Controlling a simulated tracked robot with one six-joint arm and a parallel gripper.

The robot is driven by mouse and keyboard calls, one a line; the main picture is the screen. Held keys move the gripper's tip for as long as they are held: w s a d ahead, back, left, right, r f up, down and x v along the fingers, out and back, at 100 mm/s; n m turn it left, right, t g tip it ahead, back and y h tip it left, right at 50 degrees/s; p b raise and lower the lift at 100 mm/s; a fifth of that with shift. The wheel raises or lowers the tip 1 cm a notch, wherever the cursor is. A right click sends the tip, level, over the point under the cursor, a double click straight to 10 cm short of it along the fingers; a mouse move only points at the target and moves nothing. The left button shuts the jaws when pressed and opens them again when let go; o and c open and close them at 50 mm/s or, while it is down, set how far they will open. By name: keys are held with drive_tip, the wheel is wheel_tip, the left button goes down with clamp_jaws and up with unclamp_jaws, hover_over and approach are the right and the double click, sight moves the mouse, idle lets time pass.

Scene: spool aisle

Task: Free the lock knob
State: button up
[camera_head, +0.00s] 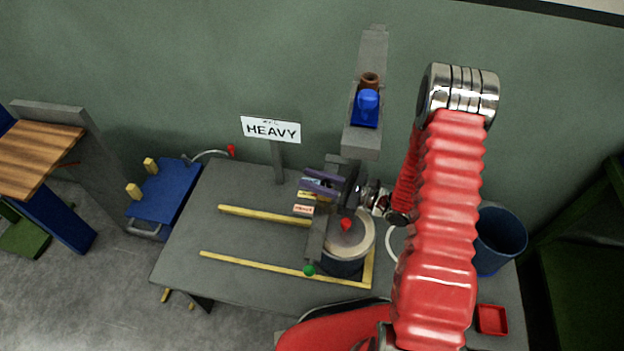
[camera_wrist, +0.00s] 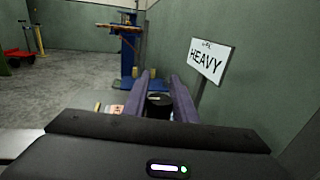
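My gripper (camera_head: 306,180) reaches left over the table, its two purple fingers apart. In the wrist view the fingers (camera_wrist: 158,78) extend forward with a black round knob (camera_wrist: 159,105) between them. This knob is likely the lock knob. It fills the gap between the fingers, but I cannot tell if they press on it or straddle it. In the head view it is hidden by my gripper. A round drum or spool (camera_head: 352,240) with a pale top stands on the table below my wrist, with a red knob (camera_head: 346,224) over it and a green knob (camera_head: 309,270) at its left.
The grey table (camera_head: 215,235) carries yellow rails (camera_head: 285,266). A HEAVY sign (camera_head: 271,130) stands behind my gripper. A grey post (camera_head: 363,140) holds a blue part. A blue bin (camera_head: 498,240) and red tray (camera_head: 492,319) are at right; a blue cart (camera_head: 163,192) is at left.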

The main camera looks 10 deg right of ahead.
drive_tip(key=c, duration=0.5)
drive_tip(key=shift+n+g+y, duration=0.3)
drive_tip(key=shift+n+g, duration=0.1)
drive_tip(key=shift+g, duration=0.1)
drive_tip(key=n+g, duration=0.1)
drive_tip(key=g, duration=0.1)
drive_tip(key=s+n+g+y, duration=0.1)
drive_tip(key=n+g, duration=0.1)
drive_tip(key=g, duration=0.1)
drive_tip(key=n+g+y, duration=0.1)
drive_tip(key=n+g, duration=0.1)
drive_tip(key=shift+s+a, duration=0.25)
drive_tip(key=shift+s, duration=0.1)
drive_tip(key=n+g, duration=0.1)
drive_tip(key=g, duration=0.1)
drive_tip(key=s+n+g, duration=0.1)
drive_tip(key=n+g, duration=0.1)
drive_tip(key=g, duration=0.1)
drive_tip(key=n+g, duration=0.1)
drive_tip(key=g, duration=0.1)
drive_tip(key=shift+s+n+g+h, duration=0.3)
drive_tip(key=shift+s+g, duration=0.05)
drive_tip(key=shift+g, duration=0.05)
drive_tip(key=o, duration=1)
drive_tip(key=shift+r, duration=4.95)
